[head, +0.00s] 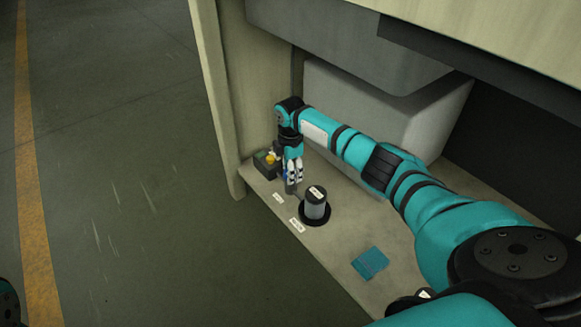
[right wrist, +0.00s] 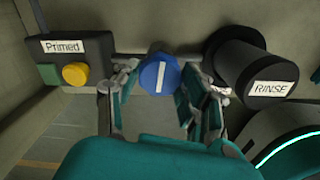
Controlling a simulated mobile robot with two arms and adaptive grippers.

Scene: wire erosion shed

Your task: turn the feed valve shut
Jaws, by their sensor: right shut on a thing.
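The feed valve appears to be the blue round knob (right wrist: 160,75) with a white bar, which stands upright in the right wrist view. My right gripper (right wrist: 157,92) is shut on this knob, with a finger on each side of it. In the head view my right gripper (head: 291,182) points down at the front edge of the shelf, and its fingers hide most of the knob. My left gripper is not in view.
A black post labelled RINSE (right wrist: 268,80) stands close right of the knob; it also shows in the head view (head: 316,207). A dark box labelled Primed (right wrist: 82,55), with a yellow button, is on the left. A teal cloth (head: 370,262) lies on the shelf (head: 335,245).

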